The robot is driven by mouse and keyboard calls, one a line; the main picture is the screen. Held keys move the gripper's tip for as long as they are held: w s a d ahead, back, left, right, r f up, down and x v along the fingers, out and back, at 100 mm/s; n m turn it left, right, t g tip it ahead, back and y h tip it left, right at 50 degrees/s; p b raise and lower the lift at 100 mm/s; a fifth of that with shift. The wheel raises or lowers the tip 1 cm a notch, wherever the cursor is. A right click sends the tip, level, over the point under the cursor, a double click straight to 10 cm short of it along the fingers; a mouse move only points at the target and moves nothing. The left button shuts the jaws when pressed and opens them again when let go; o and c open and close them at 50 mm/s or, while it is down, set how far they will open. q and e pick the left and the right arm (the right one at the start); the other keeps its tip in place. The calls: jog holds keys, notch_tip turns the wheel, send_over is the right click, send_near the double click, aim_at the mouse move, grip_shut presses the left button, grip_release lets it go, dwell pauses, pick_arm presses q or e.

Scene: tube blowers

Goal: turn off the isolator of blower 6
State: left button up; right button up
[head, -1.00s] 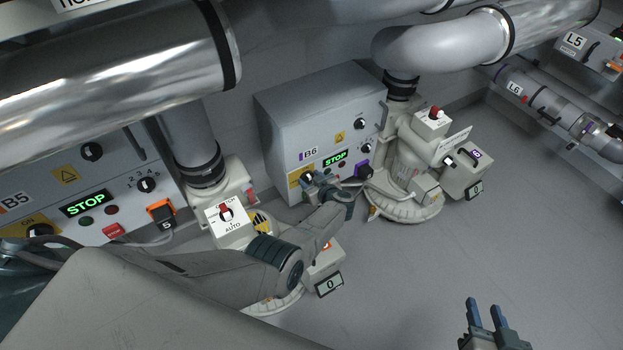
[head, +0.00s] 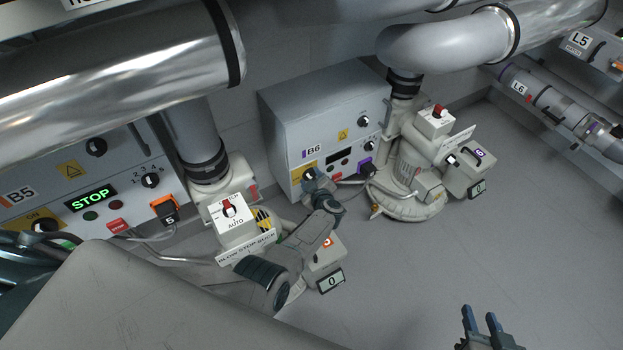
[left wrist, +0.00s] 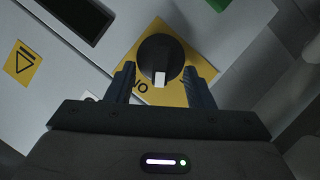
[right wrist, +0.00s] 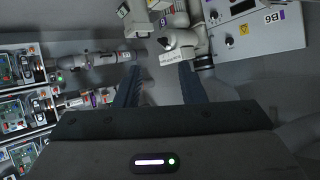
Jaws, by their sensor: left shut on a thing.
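The isolator of blower 6 is a round black knob (left wrist: 160,58) with a white pointer mark, on a yellow plate (left wrist: 165,94) on the B6 cabinet (head: 315,105). In the left wrist view the pointer faces down the picture, beside the upside-down ON lettering. My left gripper (left wrist: 162,84) has one finger on each side of the knob and is shut on it. It also shows in the head view (head: 315,180), partly covering the plate. The B6 display (head: 340,156) is dark. My right gripper (head: 480,320) is open and empty over the floor at the lower right.
The B5 cabinet (head: 120,172) at left has its display lit STOP. The grey floor (head: 440,260) at right is clear.

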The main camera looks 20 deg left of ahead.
dwell(0.3)
pick_arm(q)
jog(key=o, duration=1)
jog(key=shift+c, duration=0.2)
jog(key=p+v, duration=0.2)
jog(key=v, duration=0.1)
jog(key=shift+d+r+p, duration=0.1)
jog(key=shift+r+p, duration=0.05)
jog(key=shift+p, duration=0.2)
jog(key=p, duration=0.5)
send_near(311, 177)
jog(key=shift+v, duration=0.75)
pick_arm(e)
jog(key=s+d+r+n+g+h, duration=0.1)
jog(key=s+d+r+g+h, duration=0.1)
jog(key=s+d+g, duration=0.2)
jog(key=shift+s+r+g, duration=0.2)
jog(key=shift+s+g, duration=1.2)
jog(key=shift+g, duration=0.6)
